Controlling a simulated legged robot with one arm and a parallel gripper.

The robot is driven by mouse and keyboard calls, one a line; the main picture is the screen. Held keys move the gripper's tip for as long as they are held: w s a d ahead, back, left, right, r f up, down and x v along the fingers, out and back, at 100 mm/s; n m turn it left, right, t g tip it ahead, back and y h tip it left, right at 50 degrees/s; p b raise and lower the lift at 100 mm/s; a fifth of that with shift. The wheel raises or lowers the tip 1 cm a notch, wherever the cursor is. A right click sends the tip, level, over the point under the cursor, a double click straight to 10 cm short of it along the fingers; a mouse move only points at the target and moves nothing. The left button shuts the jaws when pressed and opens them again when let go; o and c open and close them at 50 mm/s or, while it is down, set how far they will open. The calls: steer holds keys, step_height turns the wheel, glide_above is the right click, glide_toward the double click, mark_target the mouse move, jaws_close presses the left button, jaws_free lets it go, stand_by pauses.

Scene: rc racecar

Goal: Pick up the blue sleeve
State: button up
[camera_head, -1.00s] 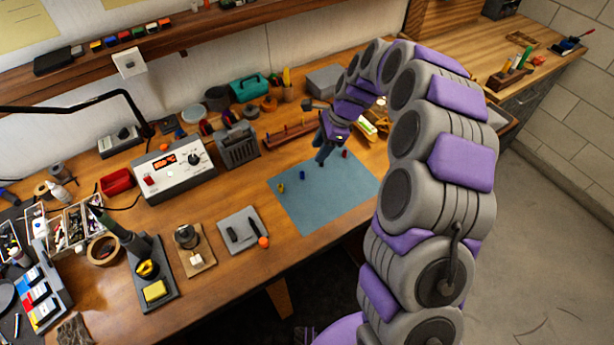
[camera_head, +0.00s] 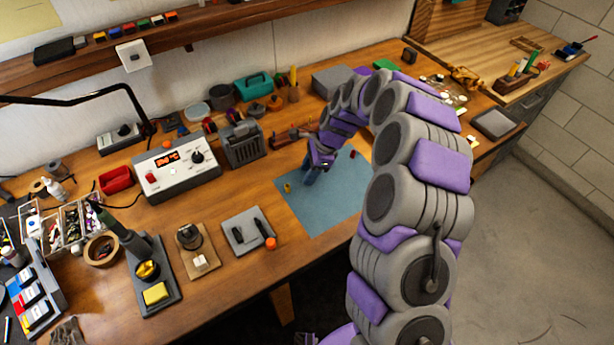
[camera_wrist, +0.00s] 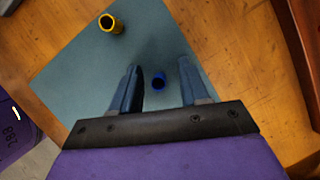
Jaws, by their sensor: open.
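The blue sleeve (camera_wrist: 159,80) is a small short tube lying on the blue-grey mat (camera_wrist: 75,62), seen in the wrist view. My gripper (camera_wrist: 160,75) is open, and the sleeve shows between its two fingers, nearer the left one. No contact with the sleeve shows, and the height of the fingers above it is hard to judge. In the head view my gripper (camera_head: 309,177) is over the left part of the mat (camera_head: 330,210), and the blue sleeve is hidden there.
A yellow sleeve (camera_wrist: 111,23) stands on the mat; it also shows in the head view (camera_head: 287,187). A red sleeve (camera_head: 352,154) is at the mat's far right. The mat's near part is clear.

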steer(key=shift+d, duration=0.65)
steer(key=c, duration=0.6)
jaws_close()
steer(key=shift+s+a, duration=0.1)
steer(key=shift+a, duration=0.1)
